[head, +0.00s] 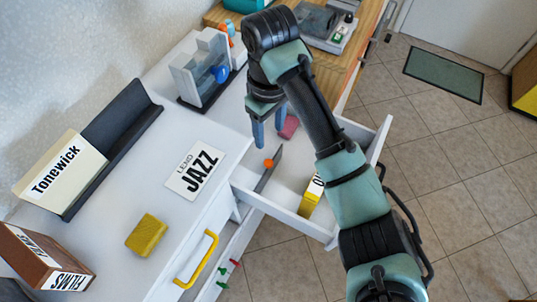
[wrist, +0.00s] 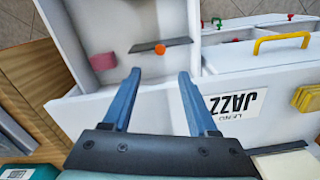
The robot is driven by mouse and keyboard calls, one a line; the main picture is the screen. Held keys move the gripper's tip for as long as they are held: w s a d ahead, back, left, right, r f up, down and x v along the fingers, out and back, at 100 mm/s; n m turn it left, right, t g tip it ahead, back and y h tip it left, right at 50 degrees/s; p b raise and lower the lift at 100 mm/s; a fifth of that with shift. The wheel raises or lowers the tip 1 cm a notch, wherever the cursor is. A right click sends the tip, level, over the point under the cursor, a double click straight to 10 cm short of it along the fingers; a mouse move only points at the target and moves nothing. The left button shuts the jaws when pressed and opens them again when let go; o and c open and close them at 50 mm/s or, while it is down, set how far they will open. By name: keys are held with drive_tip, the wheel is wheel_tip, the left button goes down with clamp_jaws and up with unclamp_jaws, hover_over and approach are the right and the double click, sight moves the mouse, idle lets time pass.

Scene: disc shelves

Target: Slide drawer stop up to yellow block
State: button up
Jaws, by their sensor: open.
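The drawer stop, a thin dark grey plate (head: 266,176) with an orange knob (head: 268,163), stands across the open white drawer (head: 345,131). In the wrist view the stop (wrist: 178,42) and its knob (wrist: 160,48) lie beyond my fingertips. A yellow block (head: 308,206) with a white lettered face sits in the drawer, right of the stop with a gap between; my arm is close to it in the picture. It is not seen in the wrist view. My gripper (head: 270,131) is open and empty, fingers pointing down; its fingers also show in the wrist view (wrist: 158,75).
A pink block (head: 289,126) lies in the drawer near my fingers. A yellow sponge-like block (head: 147,235) and a JAZZ card (head: 194,170) lie on the white top. A yellow handle (head: 197,260) is on the front below. Disc racks stand behind, at left.

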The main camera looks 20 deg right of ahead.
sight(268, 162)
wheel_tip(268, 162, down, 12)
drive_tip(key=b, duration=0.4)
drive_tip(key=shift+a+f+b, duration=0.1)
drive_tip(key=shift+f+b, duration=0.15)
drive_tip(key=shift+b, duration=0.05)
clamp_jaws()
idle(1.1)
